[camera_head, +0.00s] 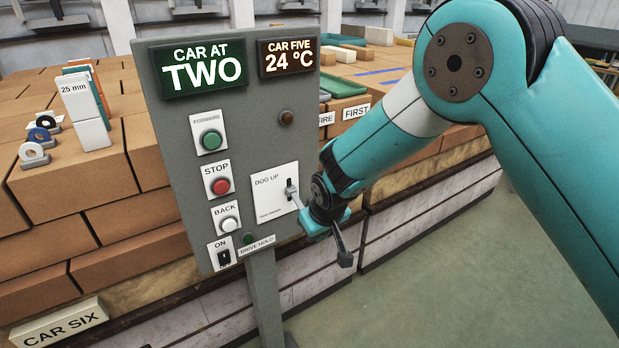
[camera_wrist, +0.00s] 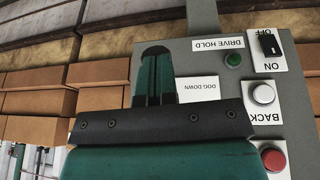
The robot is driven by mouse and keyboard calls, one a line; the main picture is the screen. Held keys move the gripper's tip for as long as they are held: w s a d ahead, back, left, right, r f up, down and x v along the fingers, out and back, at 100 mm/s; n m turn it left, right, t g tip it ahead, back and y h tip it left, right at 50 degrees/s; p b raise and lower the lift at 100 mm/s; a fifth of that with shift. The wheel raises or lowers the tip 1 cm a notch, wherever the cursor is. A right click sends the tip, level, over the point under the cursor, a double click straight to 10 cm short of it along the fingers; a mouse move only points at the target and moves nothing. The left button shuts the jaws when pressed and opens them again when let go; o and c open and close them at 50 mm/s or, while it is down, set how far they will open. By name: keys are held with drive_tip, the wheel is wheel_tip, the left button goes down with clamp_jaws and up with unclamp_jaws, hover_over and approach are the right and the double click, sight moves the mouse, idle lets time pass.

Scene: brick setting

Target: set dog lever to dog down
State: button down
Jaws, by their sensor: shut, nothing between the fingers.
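The grey control panel (camera_head: 180,130) carries a white lever plate (camera_head: 268,205) marked DOG UP at its top, with small unreadable print lower down. The small dog lever (camera_head: 291,190) sticks out at the plate's right side. My gripper (camera_head: 312,224) is close to the lever, at the plate's lower right; contact cannot be told. In the wrist view my gripper (camera_wrist: 157,58) is shut and empty, its fingers in front of the panel. The plate (camera_wrist: 203,86) there shows the words DOG DOWN, and the lever is hidden behind the gripper.
The stop button (camera_head: 222,186), back button (camera_head: 229,224), forward button (camera_head: 211,141) and ON/OFF switch (camera_head: 224,257) sit left of the lever plate. Stacked bricks (camera_head: 80,190) stand behind the panel. Open floor (camera_head: 440,275) lies at the right.

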drive_tip(key=s+d+r, duration=0.3)
drive_tip(key=s+r, duration=0.6)
drive_tip(key=shift+s+d, duration=0.2)
drive_tip(key=shift+d, duration=0.15)
drive_tip(key=s+d+r+g+y, duration=0.1)
drive_tip(key=s+d+r, duration=0.2)
drive_tip(key=s, duration=0.4)
drive_tip(key=s+d+r+g+y, duration=0.1)
drive_tip(key=s+d+r, duration=0.2)
drive_tip(key=s+r, duration=0.3)
drive_tip(key=s+d+r+g, duration=0.2)
drive_tip(key=s+d+r, duration=0.1)
drive_tip(key=s, duration=0.5)
drive_tip(key=shift+s+d+r+n+y, duration=0.2)
drive_tip(key=shift+r+n+y, duration=0.15)
drive_tip(key=shift+r, duration=0.3)
drive_tip(key=shift+a, duration=0.15)
